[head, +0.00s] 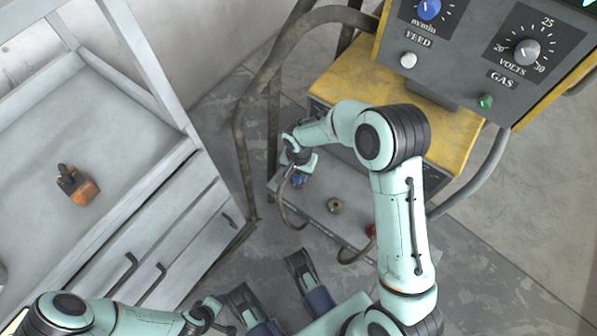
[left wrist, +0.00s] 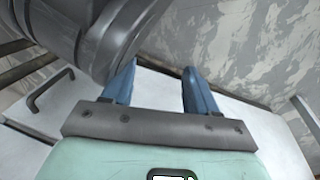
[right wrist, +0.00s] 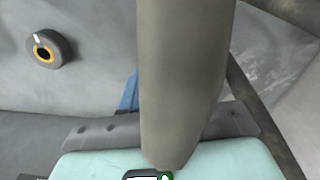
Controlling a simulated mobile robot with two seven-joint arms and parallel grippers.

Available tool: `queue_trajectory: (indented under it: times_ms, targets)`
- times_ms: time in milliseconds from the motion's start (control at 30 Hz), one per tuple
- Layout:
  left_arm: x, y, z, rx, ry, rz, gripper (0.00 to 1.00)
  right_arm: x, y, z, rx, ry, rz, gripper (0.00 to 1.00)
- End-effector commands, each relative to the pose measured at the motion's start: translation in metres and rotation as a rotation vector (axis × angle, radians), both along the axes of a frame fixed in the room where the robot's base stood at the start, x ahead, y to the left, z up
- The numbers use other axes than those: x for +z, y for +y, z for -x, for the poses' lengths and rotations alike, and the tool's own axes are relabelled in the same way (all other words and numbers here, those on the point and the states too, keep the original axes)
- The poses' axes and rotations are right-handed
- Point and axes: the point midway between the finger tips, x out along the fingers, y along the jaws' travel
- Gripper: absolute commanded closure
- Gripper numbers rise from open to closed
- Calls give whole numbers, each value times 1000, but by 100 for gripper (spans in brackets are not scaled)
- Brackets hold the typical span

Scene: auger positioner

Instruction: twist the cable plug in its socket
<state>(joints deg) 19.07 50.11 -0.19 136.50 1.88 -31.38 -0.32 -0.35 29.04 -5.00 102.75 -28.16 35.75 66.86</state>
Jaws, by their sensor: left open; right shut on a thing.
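My right gripper (head: 297,180) is at the grey front panel (head: 322,214) low on the welding machine, shut on the cable plug. In the right wrist view, the thick grey-brown plug or cable body (right wrist: 183,75) fills the middle and hides most of the fingers; one blue finger (right wrist: 130,94) shows beside it. The plug's seat in its socket is hidden. A cable (head: 286,212) hangs in a loop below this gripper. My left gripper (left wrist: 158,80) is open and empty, near the cabinet drawers.
A round socket with a brass-coloured middle (head: 334,205) and a red fitting (head: 371,231) are to the right on the panel. The cabinet (head: 175,255) stands left, with an orange-and-black object (head: 77,186) on top. Thick hoses (head: 243,150) run behind my right gripper.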

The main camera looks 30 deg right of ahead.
Motion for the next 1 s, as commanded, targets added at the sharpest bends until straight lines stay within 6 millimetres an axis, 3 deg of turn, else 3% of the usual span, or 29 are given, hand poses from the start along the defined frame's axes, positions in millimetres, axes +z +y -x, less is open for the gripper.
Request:
queue_trajectory:
  times_ms: [33,67,100,133,433,567,933,1000]
  targets:
    - [0,0,0,0,0,0,41,0,0,0,1,0,0,100]
    - [0,0,0,0,0,0,41,0,0,0,1,0,0,62]
    - [0,0,0,0,0,0,41,0,0,0,2,0,0,48]
    - [0,0,0,0,0,0,41,0,0,0,2,0,0,41]
    - [0,0,1,0,2,0,41,0,0,0,4,0,0,41]
    - [-3,1,10,2,29,1,41,0,0,0,4,0,0,41]
    - [44,-6,-36,-6,-127,-6,41,86,0,0,5,-5,0,41]
    - [48,-9,-32,-11,-116,1,41,100,0,-1,3,-5,0,41]
